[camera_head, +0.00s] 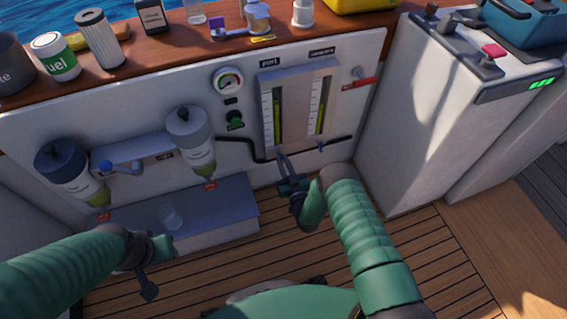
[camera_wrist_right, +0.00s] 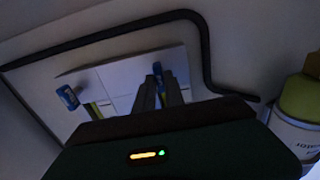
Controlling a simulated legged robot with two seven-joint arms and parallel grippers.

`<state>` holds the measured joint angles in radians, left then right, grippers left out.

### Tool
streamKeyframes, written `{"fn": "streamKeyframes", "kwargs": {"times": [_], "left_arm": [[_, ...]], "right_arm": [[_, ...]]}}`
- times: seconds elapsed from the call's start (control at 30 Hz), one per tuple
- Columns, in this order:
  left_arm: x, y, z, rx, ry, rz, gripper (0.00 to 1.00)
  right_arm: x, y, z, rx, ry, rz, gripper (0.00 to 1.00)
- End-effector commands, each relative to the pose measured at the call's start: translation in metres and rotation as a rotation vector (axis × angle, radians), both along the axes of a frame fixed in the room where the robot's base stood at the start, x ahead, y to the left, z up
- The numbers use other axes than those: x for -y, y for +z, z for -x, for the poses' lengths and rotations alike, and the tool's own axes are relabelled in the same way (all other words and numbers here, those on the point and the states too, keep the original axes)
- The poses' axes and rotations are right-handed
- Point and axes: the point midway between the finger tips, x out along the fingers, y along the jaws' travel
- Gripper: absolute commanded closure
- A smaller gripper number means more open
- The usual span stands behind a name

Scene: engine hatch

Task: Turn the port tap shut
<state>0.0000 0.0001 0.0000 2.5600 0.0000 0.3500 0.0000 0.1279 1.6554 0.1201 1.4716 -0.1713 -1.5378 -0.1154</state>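Two sight tubes stand on a grey gauge panel (camera_head: 291,105), with a "port" label (camera_head: 269,62) above the left one. The port tap (camera_wrist_right: 157,70) shows in the right wrist view as a small blue handle at my right gripper's fingertips. In the head view the gripper mostly hides it. My right gripper (camera_head: 284,158) reaches the panel's lower left edge. Its fingers (camera_wrist_right: 158,88) have a narrow gap; whether they grip the handle is unclear. The other blue tap (camera_head: 321,147) is to the right, also in the wrist view (camera_wrist_right: 68,97). My left gripper (camera_head: 148,290) hangs low, away from the panel, its opening unclear.
A black hose (camera_head: 235,140) runs along the wall beside the taps. A red-handled lever (camera_head: 358,83) is right. A white cabinet (camera_head: 415,120) bounds the right side.

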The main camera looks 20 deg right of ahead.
Motion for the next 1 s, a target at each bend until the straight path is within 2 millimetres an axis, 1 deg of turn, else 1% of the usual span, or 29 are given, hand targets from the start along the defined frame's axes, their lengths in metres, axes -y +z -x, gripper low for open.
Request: {"fn": "streamKeyframes", "kwargs": {"times": [0.37, 0.57, 0.77, 1.0], "left_arm": [[0.0000, 0.0001, 0.0000, 0.000, 0.000, 0.000, 0.64], [0.0000, 0.0012, 0.0000, 0.000, 0.000, 0.000, 0.64], [0.0000, 0.0035, 0.0000, 0.000, 0.000, 0.000, 0.64], [0.0000, 0.0059, 0.0001, 0.000, 0.000, 0.000, 0.64]], "right_arm": [[0.0001, -0.0004, 0.0004, -0.001, 0.000, -0.005, 1.00], [0.0003, -0.0006, 0.0007, -0.004, 0.000, -0.052, 1.00], [0.0013, -0.0006, 0.0008, -0.008, -0.002, -0.169, 1.00], [0.0026, -0.0007, 0.0005, -0.014, -0.002, -0.381, 1.00]]}}
